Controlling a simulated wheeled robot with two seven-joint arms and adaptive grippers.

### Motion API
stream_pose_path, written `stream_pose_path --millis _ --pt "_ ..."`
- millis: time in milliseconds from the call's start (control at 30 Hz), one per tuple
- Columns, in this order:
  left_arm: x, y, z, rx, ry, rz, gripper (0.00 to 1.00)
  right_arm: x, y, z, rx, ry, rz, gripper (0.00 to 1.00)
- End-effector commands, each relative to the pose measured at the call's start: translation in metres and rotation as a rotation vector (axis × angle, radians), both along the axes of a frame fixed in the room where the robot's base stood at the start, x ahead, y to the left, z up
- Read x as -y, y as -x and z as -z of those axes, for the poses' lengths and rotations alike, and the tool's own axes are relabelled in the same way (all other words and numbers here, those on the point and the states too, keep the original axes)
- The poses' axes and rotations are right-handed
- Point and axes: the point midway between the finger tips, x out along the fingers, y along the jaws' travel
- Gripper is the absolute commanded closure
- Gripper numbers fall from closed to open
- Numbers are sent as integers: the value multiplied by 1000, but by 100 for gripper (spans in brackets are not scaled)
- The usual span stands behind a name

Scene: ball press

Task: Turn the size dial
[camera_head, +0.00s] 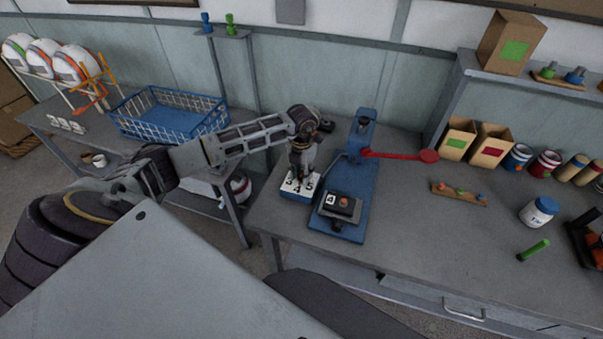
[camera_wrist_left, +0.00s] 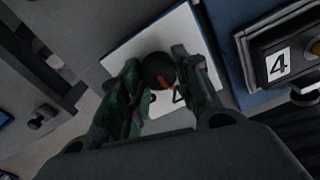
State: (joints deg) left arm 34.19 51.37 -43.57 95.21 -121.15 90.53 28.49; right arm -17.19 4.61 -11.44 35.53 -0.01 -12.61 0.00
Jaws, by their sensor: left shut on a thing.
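The size dial is a dark round knob with an orange-red mark (camera_wrist_left: 158,72) on a white plate (camera_wrist_left: 119,60) in the left wrist view. In the head view the white plate (camera_head: 289,187) shows the numbers 3, 4 and 5, with the knob hidden under my gripper. My left gripper (camera_head: 300,174) points down over the plate and is shut on the knob; its two fingers also show in the left wrist view (camera_wrist_left: 166,92). The blue press (camera_head: 361,185) stands right beside the plate, with a red lever (camera_head: 400,155) and a black block marked 4 (camera_head: 340,207). My right gripper is not in view.
A blue wire basket (camera_head: 170,113) stands on the left table. Cardboard boxes (camera_head: 490,146), cans (camera_head: 518,157), a white jar (camera_head: 538,211) and a green cylinder (camera_head: 534,250) are on the right of the workbench. The bench middle (camera_head: 410,230) is clear.

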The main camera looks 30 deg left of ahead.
Motion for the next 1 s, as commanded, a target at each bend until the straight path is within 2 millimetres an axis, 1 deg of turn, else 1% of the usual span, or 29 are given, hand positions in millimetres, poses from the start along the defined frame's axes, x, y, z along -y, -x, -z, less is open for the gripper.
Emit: stream_pose_path --millis 33,67,200,233,433,533,667,867,1000 --pt "0 -1 -1 3 0 -1 91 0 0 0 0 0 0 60" --pt "0 -1 -1 3 0 0 66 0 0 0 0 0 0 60" --pt "0 -1 -1 3 0 0 48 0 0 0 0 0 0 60" --pt "0 -1 -1 2 0 0 46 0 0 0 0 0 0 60" --pt "0 0 0 1 0 0 46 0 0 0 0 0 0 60" --pt "0 0 0 1 0 0 46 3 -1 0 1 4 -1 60" --pt "0 -1 -3 1 0 0 46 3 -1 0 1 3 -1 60" --pt "-1 -1 -18 4 -1 0 46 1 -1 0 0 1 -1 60" --pt "-1 -1 -35 4 -1 0 46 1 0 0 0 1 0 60"
